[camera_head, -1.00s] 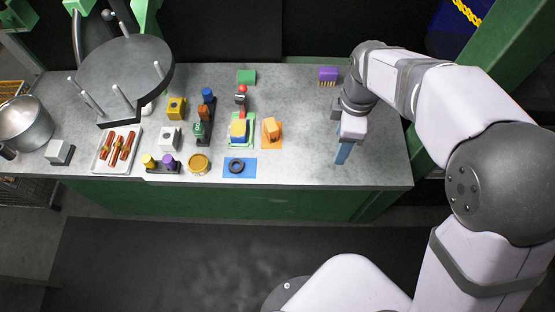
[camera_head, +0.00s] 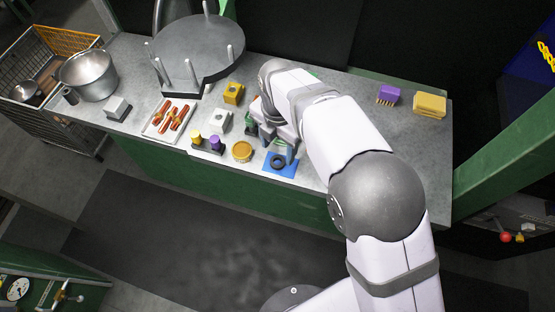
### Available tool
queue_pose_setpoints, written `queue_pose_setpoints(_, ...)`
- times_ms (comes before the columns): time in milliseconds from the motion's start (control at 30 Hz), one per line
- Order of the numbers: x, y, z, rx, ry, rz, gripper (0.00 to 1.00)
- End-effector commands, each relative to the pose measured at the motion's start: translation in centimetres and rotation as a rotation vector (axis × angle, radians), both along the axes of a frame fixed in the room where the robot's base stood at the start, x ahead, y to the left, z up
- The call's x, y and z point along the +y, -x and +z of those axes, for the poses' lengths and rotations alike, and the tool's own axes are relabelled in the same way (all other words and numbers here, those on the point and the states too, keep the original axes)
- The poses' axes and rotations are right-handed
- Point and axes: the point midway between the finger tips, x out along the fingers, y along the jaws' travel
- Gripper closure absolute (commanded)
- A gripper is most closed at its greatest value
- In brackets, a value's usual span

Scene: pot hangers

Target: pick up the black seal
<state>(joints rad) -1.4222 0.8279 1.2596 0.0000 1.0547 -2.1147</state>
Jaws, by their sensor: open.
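The black seal (camera_head: 278,161) is a small dark ring lying flat on a blue square mat (camera_head: 290,172) near the front edge of the grey table. My gripper (camera_head: 279,148) is open and points down just behind the seal, close to the mat's back edge. One bluish finger shows at the right, beside the seal in the picture. I cannot tell the finger height or whether they touch anything. My arm hides what lies behind the gripper.
A round gold dish (camera_head: 242,151) stands just left of the mat. Yellow and purple pieces, a white block (camera_head: 222,121) and a yellow block (camera_head: 234,93) stand further left. A purple block (camera_head: 388,95) and yellow block (camera_head: 429,104) stand at the right. The table's front right is clear.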

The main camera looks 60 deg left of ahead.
Motion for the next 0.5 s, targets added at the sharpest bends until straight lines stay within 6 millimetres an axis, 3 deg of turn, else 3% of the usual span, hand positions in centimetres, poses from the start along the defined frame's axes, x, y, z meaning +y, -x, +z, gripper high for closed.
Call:
queue_pose_setpoints(267,-0.1,0.0,-0.9,0.001,0.004,-0.002,0.46)
queue_pose_setpoints(500,0.0,0.2,-3.9,0.000,0.002,-0.002,0.46)
